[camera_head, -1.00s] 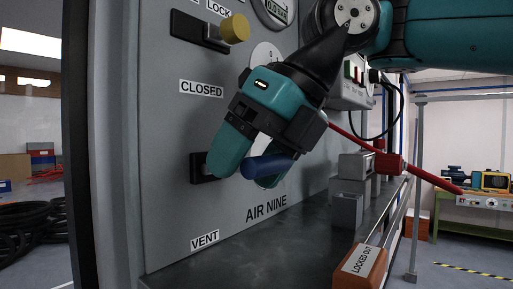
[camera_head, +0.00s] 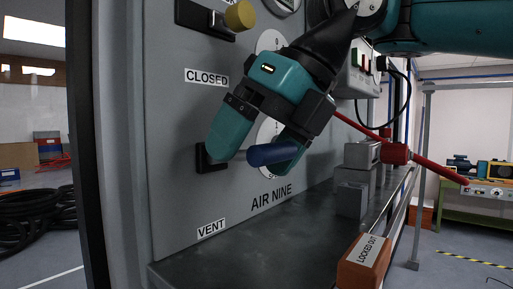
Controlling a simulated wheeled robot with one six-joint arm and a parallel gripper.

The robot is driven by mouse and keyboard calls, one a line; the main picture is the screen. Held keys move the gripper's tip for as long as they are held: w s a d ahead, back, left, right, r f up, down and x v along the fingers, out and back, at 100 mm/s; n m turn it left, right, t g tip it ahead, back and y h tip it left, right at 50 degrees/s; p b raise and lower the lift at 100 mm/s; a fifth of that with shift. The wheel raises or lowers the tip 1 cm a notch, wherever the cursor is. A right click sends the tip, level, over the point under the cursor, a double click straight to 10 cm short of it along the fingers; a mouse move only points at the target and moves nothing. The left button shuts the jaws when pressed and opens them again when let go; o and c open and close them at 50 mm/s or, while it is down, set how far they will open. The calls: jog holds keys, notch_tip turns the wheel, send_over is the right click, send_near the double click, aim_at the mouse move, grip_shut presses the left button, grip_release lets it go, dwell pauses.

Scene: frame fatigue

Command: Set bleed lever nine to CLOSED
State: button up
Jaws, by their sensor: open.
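The bleed lever's blue handle (camera_head: 271,154) sticks out from a black slot plate (camera_head: 208,161) on the grey panel, above the label AIR NINE (camera_head: 271,198). It stands between the CLOSED label (camera_head: 206,78) above and the VENT label (camera_head: 211,228) below. My teal gripper (camera_head: 257,152) comes down from the upper right with its fingers spread.
A yellow knob (camera_head: 239,16) on a second lever is at the top, by the LOCK label. Below is a dark ledge (camera_head: 240,250) with grey blocks (camera_head: 352,198) and an orange LOCKED OUT tag (camera_head: 363,262). A red bar (camera_head: 430,174) runs at the right.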

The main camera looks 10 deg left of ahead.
jog(key=p+v, duration=0.3)
jog(key=v, duration=0.3)
jog(key=shift+a+r+p, duration=0.1)
jog(key=shift+r+p, duration=0.05)
jog(key=shift+p, duration=0.25)
jog(key=shift+d+r+p, duration=0.35)
jog(key=shift+r+p, duration=0.05)
jog(key=shift+r, duration=0.05)
jog(key=shift+d+f, duration=0.1)
